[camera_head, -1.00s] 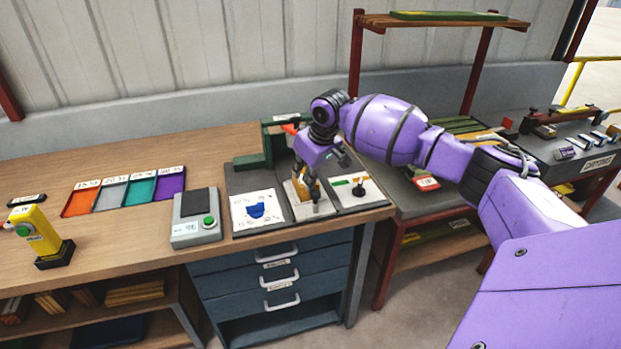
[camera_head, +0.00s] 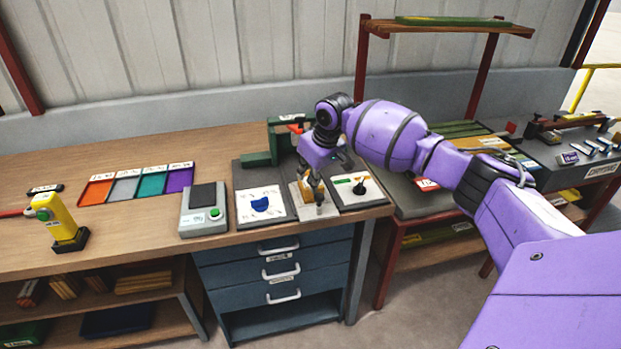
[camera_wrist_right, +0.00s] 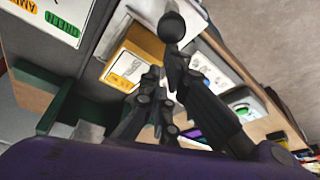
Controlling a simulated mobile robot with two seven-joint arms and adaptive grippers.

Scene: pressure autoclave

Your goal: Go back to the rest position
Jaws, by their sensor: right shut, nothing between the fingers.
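My right gripper (camera_head: 314,197) points down over the small wooden block with a yellow top (camera_head: 298,194) between two white panels on the bench. Its fingers are shut with nothing between them, and I cannot tell whether they touch the block. In the right wrist view the dark gripper fingers (camera_wrist_right: 168,62) show in front of the wood-and-yellow block with a white label (camera_wrist_right: 130,68). My purple right arm reaches in from the right. My left gripper is not in view.
A red-framed shelf (camera_head: 362,60) stands at the right, behind my arm.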

